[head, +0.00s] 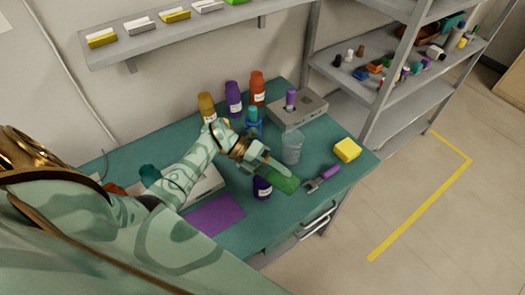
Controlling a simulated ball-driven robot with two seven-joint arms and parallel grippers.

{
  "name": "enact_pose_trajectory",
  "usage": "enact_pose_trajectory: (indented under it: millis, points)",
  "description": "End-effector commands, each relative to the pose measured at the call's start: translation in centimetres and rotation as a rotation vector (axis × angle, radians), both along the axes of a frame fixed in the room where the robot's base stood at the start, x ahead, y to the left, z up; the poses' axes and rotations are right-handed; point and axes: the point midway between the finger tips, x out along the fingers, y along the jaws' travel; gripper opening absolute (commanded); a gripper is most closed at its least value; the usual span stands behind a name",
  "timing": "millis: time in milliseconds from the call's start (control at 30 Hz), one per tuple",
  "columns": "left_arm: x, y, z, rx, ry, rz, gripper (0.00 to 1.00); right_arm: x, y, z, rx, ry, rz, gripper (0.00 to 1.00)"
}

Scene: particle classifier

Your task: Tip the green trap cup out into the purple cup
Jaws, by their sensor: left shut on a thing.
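My left gripper (262,163) reaches over the teal bench from the left. It is shut on the green trap cup (284,179), which lies tilted on its side in the air, its far end pointing down to the right. A dark purple cup (262,188) with a white label stands just left of and below the green cup in the picture, close to it. Whether the two touch, and what is inside either, I cannot tell. My right gripper is not in view.
A clear cup (292,147) stands behind the green cup. A yellow block (347,149) and a purple-handled tool (325,178) lie to the right. Yellow (207,107), purple (233,99) and orange (257,88) bottles stand at the back. A purple mat (215,214) lies near the front.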

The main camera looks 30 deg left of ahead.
Motion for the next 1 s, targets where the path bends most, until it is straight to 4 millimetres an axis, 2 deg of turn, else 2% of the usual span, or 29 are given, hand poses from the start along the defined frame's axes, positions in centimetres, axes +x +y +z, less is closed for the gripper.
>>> enact_pose_trajectory:
  millis: [1000]
  points:
    - [-0.1,0.5,0.2,-0.136,-0.018,0.001,0.3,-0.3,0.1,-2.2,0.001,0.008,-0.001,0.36]
